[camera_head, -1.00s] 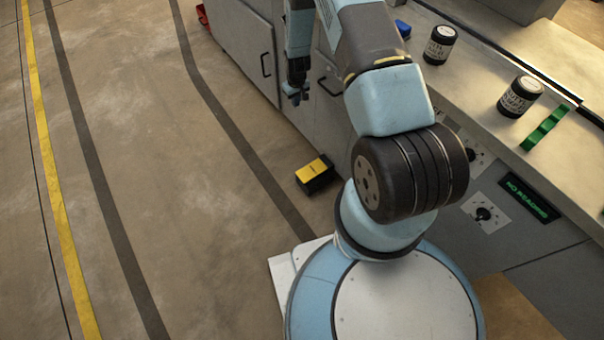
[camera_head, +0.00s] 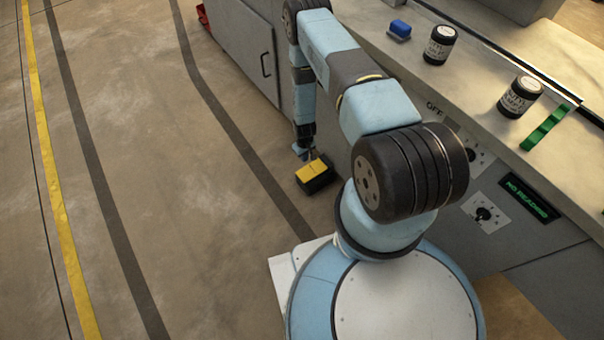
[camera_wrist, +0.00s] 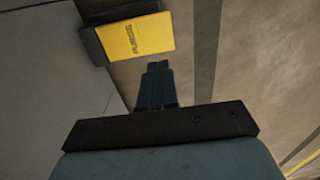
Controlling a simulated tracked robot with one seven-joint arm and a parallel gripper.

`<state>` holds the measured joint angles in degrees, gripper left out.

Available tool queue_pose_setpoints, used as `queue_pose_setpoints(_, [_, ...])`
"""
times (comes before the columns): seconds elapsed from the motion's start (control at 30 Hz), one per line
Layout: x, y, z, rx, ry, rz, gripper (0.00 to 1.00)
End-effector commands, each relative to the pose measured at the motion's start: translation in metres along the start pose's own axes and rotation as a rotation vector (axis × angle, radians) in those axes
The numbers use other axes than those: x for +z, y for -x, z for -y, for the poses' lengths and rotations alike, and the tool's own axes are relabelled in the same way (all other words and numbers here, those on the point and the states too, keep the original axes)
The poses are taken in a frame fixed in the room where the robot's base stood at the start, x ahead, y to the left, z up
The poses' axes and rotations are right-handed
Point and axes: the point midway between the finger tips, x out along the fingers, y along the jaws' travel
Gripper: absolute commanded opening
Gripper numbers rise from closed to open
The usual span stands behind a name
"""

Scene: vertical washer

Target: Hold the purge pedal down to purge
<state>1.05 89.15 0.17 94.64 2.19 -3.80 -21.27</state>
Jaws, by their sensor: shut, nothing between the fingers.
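The purge pedal (camera_head: 312,171) is a yellow plate on a black base, on the floor beside the grey cabinet front. In the wrist view its yellow plate (camera_wrist: 138,37) carries dark lettering and lies ahead of the fingers, a little to the left. My gripper (camera_head: 307,152) points down at the pedal's far edge, very close to it in the head view. In the wrist view my gripper's fingers (camera_wrist: 157,70) are together and empty. I cannot tell whether the fingertips touch the pedal. The plate does not look clearly pressed.
The grey cabinet (camera_head: 243,45) with its handle stands beside the pedal. The counter (camera_head: 480,85) above carries two dark jars, a blue block (camera_head: 400,28) and a green piece (camera_head: 545,127). A display (camera_head: 528,198) reads "NO READING". The floor to the left is clear.

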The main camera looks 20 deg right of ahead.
Motion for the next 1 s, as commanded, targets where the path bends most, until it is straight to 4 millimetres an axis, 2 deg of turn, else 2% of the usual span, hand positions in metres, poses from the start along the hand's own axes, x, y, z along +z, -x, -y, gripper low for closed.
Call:
queue_pose_setpoints(0.27, [0.000, 0.000, 0.000, 0.000, 0.000, 0.000, 0.00])
queue_pose_setpoints(0.47, [0.001, -0.012, 0.000, -0.001, -0.001, 0.002, 0.00])
queue_pose_setpoints(1.0, [0.001, -0.090, 0.000, 0.000, -0.001, 0.001, 0.00])
